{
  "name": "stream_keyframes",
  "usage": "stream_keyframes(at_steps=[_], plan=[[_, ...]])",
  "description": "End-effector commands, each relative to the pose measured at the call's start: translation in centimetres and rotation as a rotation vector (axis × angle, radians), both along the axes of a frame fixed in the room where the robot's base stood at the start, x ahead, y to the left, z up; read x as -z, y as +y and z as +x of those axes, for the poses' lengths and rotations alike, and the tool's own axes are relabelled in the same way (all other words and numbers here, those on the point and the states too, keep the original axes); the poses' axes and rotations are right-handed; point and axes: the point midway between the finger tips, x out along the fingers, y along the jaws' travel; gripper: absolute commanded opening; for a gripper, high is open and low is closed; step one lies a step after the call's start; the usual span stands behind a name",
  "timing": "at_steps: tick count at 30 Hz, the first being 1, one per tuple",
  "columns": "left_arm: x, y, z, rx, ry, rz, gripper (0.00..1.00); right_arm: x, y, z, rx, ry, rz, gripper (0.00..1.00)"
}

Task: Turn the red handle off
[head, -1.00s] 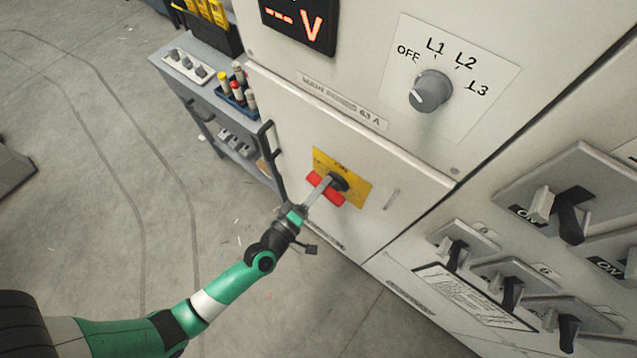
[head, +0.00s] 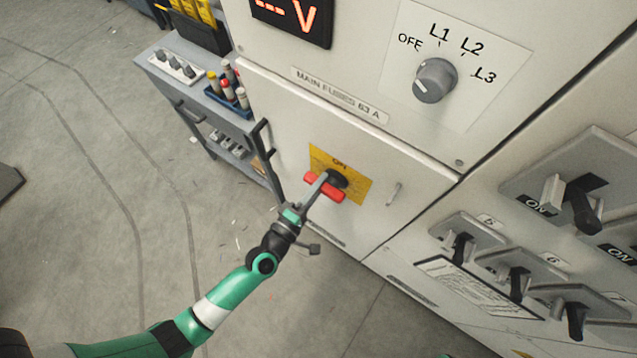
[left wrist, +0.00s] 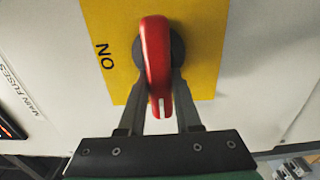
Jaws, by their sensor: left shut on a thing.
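The red handle (head: 331,190) sits on a dark round hub over a yellow plate (head: 356,186) on the lower cabinet door. An ON label shows at the plate's upper edge. In the left wrist view the red handle (left wrist: 157,52) runs up and down the picture, and the ON label lies to its left. My left gripper (head: 322,185) reaches it from the lower left and is shut on it. In the left wrist view its fingers (left wrist: 160,84) lie on both sides of the handle's lower part. My right gripper is not in view.
A grey selector knob (head: 435,80) and a red display (head: 293,20) are above. A dark door pull (head: 269,165) is left of the plate. Several black-levered switches (head: 517,281) are at the right. A grey cart (head: 186,98) stands left, with open floor beyond it.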

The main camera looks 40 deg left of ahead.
Motion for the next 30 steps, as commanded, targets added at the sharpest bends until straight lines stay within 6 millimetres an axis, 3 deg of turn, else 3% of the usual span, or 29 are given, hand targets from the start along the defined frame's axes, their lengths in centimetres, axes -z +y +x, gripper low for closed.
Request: stream_keyframes(at_steps=[1, 2, 7, 15, 19, 30], plan=[[0.0, 0.0, 0.0, 0.000, 0.001, -0.006, 0.00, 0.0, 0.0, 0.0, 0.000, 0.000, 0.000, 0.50], [0.0, 0.0, 0.0, 0.000, 0.001, -0.006, 0.34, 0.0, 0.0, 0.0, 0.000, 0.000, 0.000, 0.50], [0.0, 0.0, 0.0, 0.000, 0.001, -0.004, 0.62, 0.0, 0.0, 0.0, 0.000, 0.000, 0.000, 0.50], [0.0, 0.0, -0.1, 0.000, 0.001, -0.002, 0.62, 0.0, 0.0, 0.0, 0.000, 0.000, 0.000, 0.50], [0.1, 0.0, -1.1, 0.000, 0.003, -0.002, 0.62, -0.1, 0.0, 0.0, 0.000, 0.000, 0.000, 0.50], [0.1, -0.4, -9.3, 0.003, 0.004, -0.001, 0.62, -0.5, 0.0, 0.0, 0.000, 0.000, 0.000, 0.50]])
